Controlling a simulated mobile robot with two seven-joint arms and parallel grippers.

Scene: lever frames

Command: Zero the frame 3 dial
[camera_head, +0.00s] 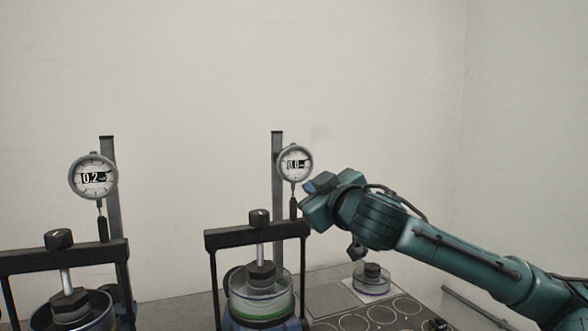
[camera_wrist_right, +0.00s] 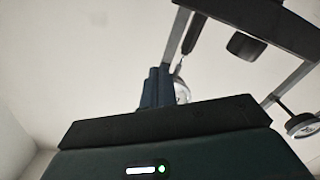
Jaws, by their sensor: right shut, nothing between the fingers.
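Two round dials show in the head view, and no frame number is readable. The right dial (camera_head: 295,163) reads about 0.0 and hangs on an upright post (camera_head: 277,150). The left dial (camera_head: 93,177) reads about 0.2. My right gripper (camera_head: 318,186) is shut and empty, just right of and slightly below the right dial's rim; whether it touches the dial I cannot tell. In the right wrist view the shut fingers (camera_wrist_right: 157,88) hide most of that dial (camera_wrist_right: 182,91). My left gripper is not in view.
The right lever frame's black crossbar (camera_head: 257,233) stands below its dial, over a clear cup (camera_head: 261,296). The left frame's crossbar (camera_head: 62,257) is similar. The wall behind is bare.

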